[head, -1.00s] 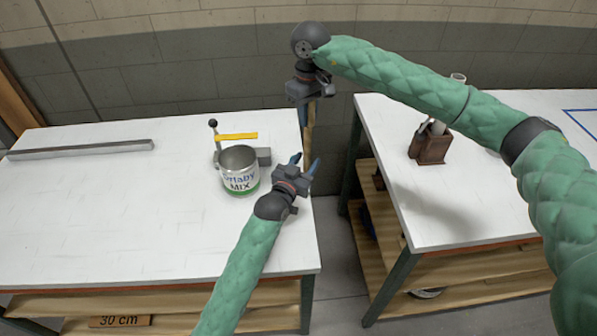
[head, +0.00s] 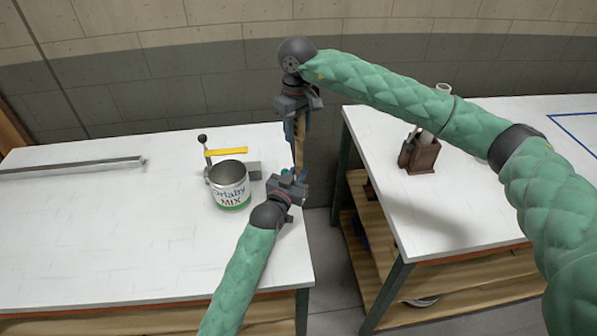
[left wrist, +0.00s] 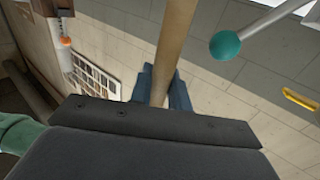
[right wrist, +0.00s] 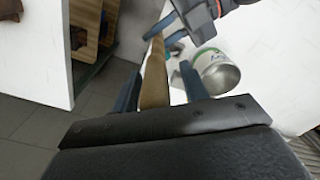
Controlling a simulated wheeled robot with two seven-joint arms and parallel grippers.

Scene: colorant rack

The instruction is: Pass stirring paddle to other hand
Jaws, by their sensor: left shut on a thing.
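The stirring paddle (head: 300,152) is a long tan wooden stick, held roughly upright between my two grippers above the gap between the tables. My left gripper (head: 291,173) is shut on its lower part. In the left wrist view the paddle (left wrist: 174,42) rises between the blue fingers. My right gripper (head: 296,130) is above the left one, pointing down. In the right wrist view the paddle (right wrist: 153,82) runs between its spread fingers, with a gap showing on one side. The paddle's ends are partly hidden by the grippers.
A mixing can (head: 230,188) stands on the left white table (head: 110,235), beside a dark-knobbed lever and yellow bar (head: 227,152). A grey metal bar (head: 75,166) lies at the far left. The right table (head: 450,215) bears a brown holder (head: 422,155).

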